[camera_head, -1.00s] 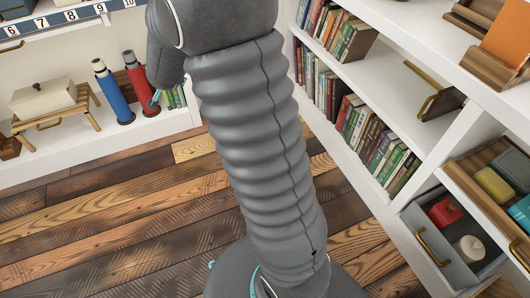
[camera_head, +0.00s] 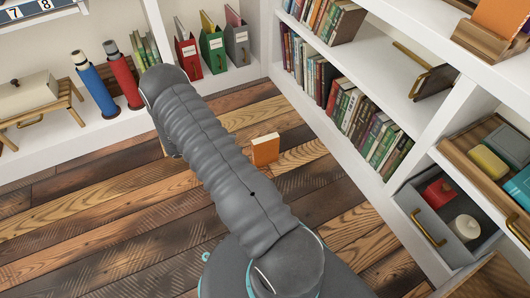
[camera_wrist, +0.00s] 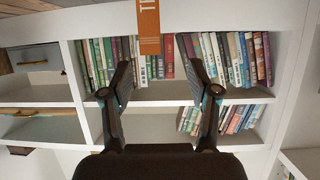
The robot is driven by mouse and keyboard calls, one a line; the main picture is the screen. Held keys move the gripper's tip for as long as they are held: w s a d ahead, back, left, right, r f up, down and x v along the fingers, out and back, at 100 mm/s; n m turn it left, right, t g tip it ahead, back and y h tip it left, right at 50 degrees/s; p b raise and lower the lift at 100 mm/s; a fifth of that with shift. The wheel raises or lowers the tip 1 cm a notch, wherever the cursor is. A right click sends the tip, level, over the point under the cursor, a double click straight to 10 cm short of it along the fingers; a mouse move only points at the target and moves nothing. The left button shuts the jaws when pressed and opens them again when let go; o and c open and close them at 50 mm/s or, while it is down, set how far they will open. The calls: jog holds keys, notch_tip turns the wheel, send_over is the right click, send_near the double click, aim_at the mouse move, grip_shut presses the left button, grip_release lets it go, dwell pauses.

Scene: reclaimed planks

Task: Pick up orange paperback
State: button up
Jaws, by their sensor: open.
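The orange paperback (camera_head: 265,149) stands upright on the plank floor, just right of my arm in the head view, with its pale page edge on top. In the wrist view, which looks upside down, an orange spine with white letters (camera_wrist: 149,27) shows at the top centre and seems to be the same book. My gripper (camera_wrist: 152,62) is open and empty, its two black fingers apart. The spine lies above the gap between the fingertips in that picture, apart from them. In the head view my arm hides the gripper.
A white bookshelf (camera_head: 363,128) with several books borders the floor on the right, with an open grey drawer (camera_head: 425,225) beside it. Red, green and grey files (camera_head: 212,48) stand on the back shelf. Another orange item (camera_head: 498,14) sits in a wooden holder at upper right.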

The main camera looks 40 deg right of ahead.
aim_at(265, 144)
jog(key=x, duration=0.8)
jog(key=shift+s+d+f+b, duration=0.2)
jog(key=shift+s+b, duration=0.15)
jog(key=shift+s, duration=0.05)
jog(key=shift+s+b+x, duration=0.15)
jog(key=shift+s+x, duration=0.05)
jog(key=shift+x, duration=1.1)
jog(key=shift+s+b+x, duration=0.15)
jog(key=shift+x, duration=1.2)
jog(key=shift+r, duration=0.2)
grip_shut()
